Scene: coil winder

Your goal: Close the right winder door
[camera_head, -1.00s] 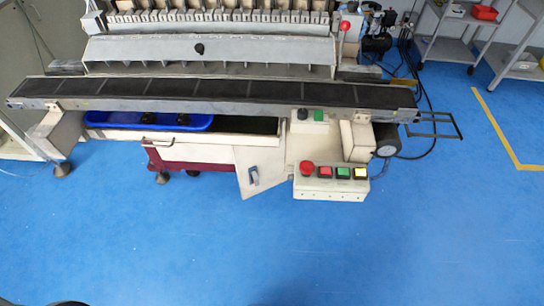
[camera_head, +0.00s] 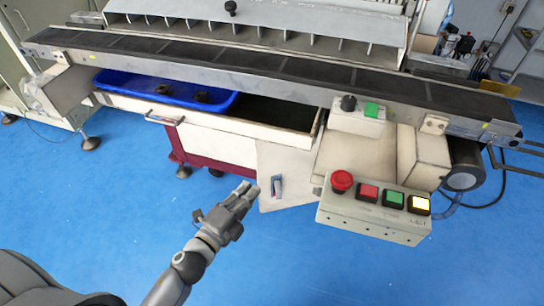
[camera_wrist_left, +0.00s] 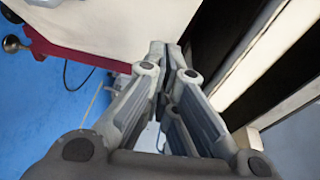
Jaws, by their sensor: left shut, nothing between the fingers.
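The right winder door (camera_head: 290,160) is a pale panel below the conveyor, left of the button box. It stands swung outward from the machine, its lower edge over the blue floor. A dark handle or latch (camera_head: 277,187) is on its face. My left gripper (camera_head: 248,190) is shut and empty, with its fingertips just left of the door's edge near the handle's height. I cannot tell whether they touch it. In the left wrist view the shut fingers (camera_wrist_left: 166,48) point toward the machine, between a pale panel and dark and white strips. My right gripper is out of view.
A control box (camera_head: 372,210) with a red stop knob and coloured buttons juts out right of the door. A drawer (camera_head: 215,122) holding a blue tray (camera_head: 140,90) is above left. The conveyor (camera_head: 270,68) runs overhead. The blue floor in front is clear.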

